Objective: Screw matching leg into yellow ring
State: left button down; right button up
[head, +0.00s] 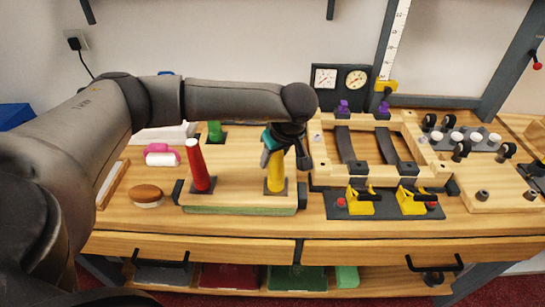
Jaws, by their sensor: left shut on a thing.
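A yellow leg (276,178) stands upright on a dark square base on the wooden board (240,196). My left gripper (276,157) is over it from above, shut on its upper part. A red leg (197,168) stands to the left, tilted a little in the picture. A green leg (215,131) stands further back, partly behind my arm. I cannot make out a yellow ring; the left part of the wooden frame (362,180) is close to my gripper. My right gripper is not in view.
Yellow toggle clamps (360,203) sit along the frame's front. Purple parts (343,107) are at its back. Two gauges (340,78) stand behind. A fixture with white knobs (474,138) is at the right. A brown round pad (147,195) and a pink item (161,153) lie left.

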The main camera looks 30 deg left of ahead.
pick_arm(q)
jog(key=shift+c, duration=0.2)
grip_release()
jog(key=shift+s, duration=0.1)
jog(key=shift+r+p, duration=2.25)
jog(key=shift+r, duration=0.75)
